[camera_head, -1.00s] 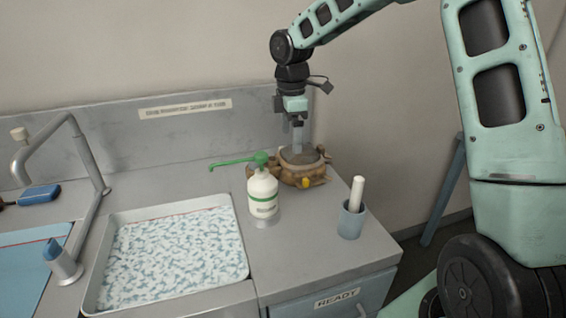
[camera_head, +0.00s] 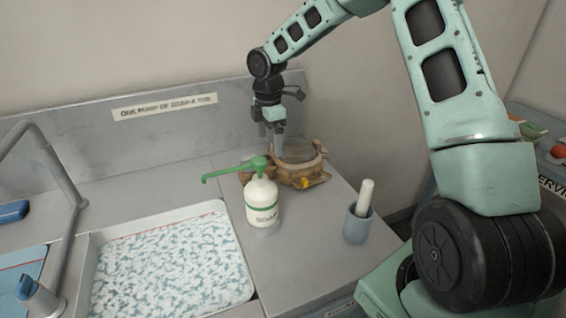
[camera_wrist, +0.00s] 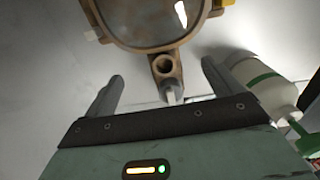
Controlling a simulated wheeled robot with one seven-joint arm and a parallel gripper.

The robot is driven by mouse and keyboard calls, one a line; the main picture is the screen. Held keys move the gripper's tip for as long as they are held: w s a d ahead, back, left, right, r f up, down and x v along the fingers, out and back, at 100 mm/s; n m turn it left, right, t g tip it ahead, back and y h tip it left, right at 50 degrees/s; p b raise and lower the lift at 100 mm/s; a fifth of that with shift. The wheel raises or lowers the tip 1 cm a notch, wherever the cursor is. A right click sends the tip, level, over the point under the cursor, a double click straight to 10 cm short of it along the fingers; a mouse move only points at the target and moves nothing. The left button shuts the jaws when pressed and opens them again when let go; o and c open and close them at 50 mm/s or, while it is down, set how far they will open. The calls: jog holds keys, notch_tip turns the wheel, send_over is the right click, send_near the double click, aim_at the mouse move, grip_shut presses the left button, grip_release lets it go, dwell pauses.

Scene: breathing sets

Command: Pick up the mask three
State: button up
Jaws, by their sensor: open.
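The mask (camera_head: 300,172) is brown with a clear round visor. It lies on the counter behind the white bottle, near the back wall. In the wrist view the mask (camera_wrist: 135,42) fills the top, with a round brown port and a pale tip pointing toward my gripper (camera_wrist: 158,85). My gripper also shows in the head view (camera_head: 278,148), pointing down at the left part of the mask. Its two fingers are apart, with the port's tip between them. Whether a finger touches the mask cannot be told. The bottle hides part of the mask's left side.
A white pump bottle (camera_head: 262,205) with a green nozzle stands close in front of the mask; it shows at right in the wrist view (camera_wrist: 262,85). A blue-grey cup (camera_head: 357,224) holds a white rod. A speckled tray (camera_head: 232,286) lies left.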

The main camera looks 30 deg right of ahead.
aim_at(271, 163)
jog(key=f, duration=0.3)
jog(key=f+p, duration=0.1)
jog(key=f, duration=0.2)
jog(key=f+p, duration=0.1)
jog(key=f, duration=0.2)
jog(key=shift+s, duration=0.25)
jog(key=c, duration=1.7)
jog(key=shift+r, duration=0.15)
notch_tip(271, 163, up, 10)
jog(key=shift+f+b, duration=0.1)
jog(key=shift+b, duration=0.75)
